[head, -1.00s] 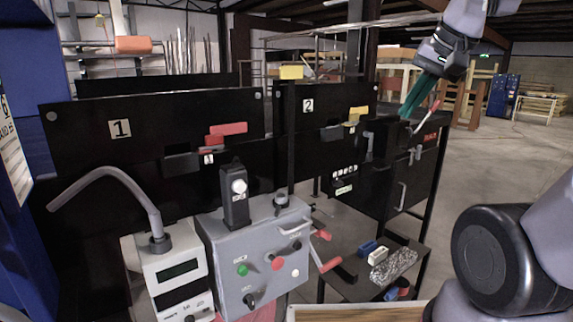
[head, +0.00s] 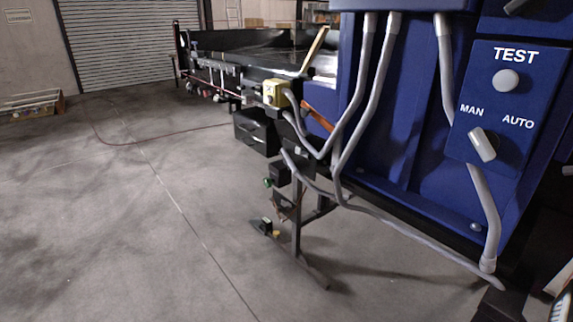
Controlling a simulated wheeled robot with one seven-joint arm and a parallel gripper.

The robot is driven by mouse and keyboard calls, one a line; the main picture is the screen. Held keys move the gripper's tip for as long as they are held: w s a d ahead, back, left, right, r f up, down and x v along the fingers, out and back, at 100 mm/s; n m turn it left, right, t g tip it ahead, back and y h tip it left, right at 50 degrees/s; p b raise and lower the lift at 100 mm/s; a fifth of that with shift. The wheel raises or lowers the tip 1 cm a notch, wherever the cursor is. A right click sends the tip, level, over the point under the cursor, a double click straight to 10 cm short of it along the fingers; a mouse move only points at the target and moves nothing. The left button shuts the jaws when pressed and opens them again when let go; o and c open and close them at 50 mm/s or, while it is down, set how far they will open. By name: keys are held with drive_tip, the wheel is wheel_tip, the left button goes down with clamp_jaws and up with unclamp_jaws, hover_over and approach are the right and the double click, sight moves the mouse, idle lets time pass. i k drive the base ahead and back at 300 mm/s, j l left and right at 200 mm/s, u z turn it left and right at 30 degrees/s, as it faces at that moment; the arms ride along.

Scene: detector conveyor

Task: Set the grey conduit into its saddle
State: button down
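Several grey conduits run down the front of a blue cabinet (head: 405,130) at right. One long conduit (head: 420,237) slants from the cabinet's lower left to its bottom right corner. Another conduit (head: 487,210) drops below the selector switch and meets it near the bottom right. Two more conduits (head: 369,85) curve down from the top toward a yellow box (head: 276,93). I cannot tell which conduit is loose, and I cannot make out a saddle for certain.
The cabinet carries a TEST button (head: 506,80) and a MAN/AUTO switch (head: 482,145). A long black conveyor (head: 230,58) stretches back left. A metal stand foot (head: 310,268) rests on the floor below the yellow box. The concrete floor at left is mostly clear.

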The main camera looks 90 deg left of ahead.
sight(294, 170)
drive_tip(key=k+u, duration=0.15)
drive_tip(key=u, duration=0.2)
drive_tip(key=k+u, duration=0.1)
drive_tip(key=u, duration=0.25)
drive_tip(key=k+j+u, duration=0.1)
drive_tip(key=u, duration=0.25)
drive_tip(key=j+u, duration=0.15)
drive_tip(key=u, duration=0.25)
drive_tip(key=i+j+u, duration=0.15)
drive_tip(key=u, duration=0.25)
drive_tip(key=j+u, duration=0.1)
drive_tip(key=u, duration=0.35)
drive_tip(key=i+u, duration=0.2)
drive_tip(key=u, duration=0.2)
drive_tip(key=i+j, duration=0.2)
drive_tip(key=i, duration=0.15)
drive_tip(key=i+j, duration=0.15)
drive_tip(key=i, duration=0.2)
drive_tip(key=i+j, duration=0.2)
drive_tip(key=i, duration=0.15)
drive_tip(key=i+l+u, duration=0.2)
drive_tip(key=l, duration=0.15)
drive_tip(key=i+l+u, duration=0.15)
drive_tip(key=l, duration=0.15)
drive_tip(key=k, duration=0.05)
